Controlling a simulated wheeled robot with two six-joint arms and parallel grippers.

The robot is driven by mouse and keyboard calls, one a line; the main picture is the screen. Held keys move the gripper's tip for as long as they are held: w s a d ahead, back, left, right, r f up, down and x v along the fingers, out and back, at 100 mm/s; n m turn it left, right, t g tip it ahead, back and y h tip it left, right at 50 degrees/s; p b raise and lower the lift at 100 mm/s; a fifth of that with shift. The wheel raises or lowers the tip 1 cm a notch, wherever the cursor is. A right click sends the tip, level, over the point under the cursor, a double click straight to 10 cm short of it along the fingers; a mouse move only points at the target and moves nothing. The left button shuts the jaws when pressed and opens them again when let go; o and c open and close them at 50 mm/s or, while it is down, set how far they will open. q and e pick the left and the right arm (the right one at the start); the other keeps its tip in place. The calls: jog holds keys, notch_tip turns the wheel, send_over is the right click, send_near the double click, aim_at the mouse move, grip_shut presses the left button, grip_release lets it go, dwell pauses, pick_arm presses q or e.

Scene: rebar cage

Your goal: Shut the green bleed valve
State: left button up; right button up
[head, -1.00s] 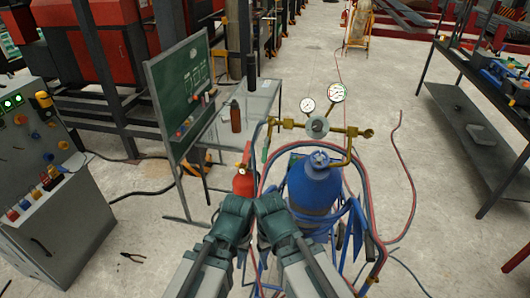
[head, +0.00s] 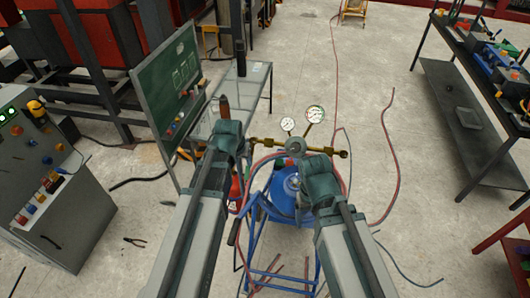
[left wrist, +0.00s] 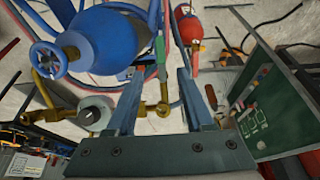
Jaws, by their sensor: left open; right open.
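The green bleed valve shows as a slim green lever (left wrist: 161,52) on the brass manifold's end in the left wrist view. It lies between the lines of my left gripper's two fingers (left wrist: 160,76), apart from both. In the head view I cannot make the green lever out. My left gripper (head: 226,126) is open and empty there, left of the brass manifold (head: 270,146). My right gripper (head: 318,166) is open over the manifold's right part and hides some of it; its fingers are not clear.
Two gauges (head: 315,113) stand above the manifold. A blue cylinder (head: 284,190) stands in a blue cart below, with red and blue hoses around it. A red extinguisher (left wrist: 187,36) is close by. A chalkboard (head: 168,85) and a glass table (head: 240,90) stand at the left.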

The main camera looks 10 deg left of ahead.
aim_at(248, 168)
pick_arm(q)
jog(key=b+x, duration=0.4)
jog(key=w+b+x, duration=0.1)
jog(key=b+x, duration=0.3)
jog(key=x, duration=0.1)
jog(key=b+x, duration=0.4)
jog(key=shift+w+r+b, duration=0.15)
jog(key=shift+w+b, duration=0.15)
jog(key=shift+b, duration=0.1)
pick_arm(e)
notch_tip(248, 168, down, 12)
jog(key=shift+w+d, duration=0.15)
jog(key=shift+d, duration=0.15)
pick_arm(q)
grip_shut()
dwell(0.6)
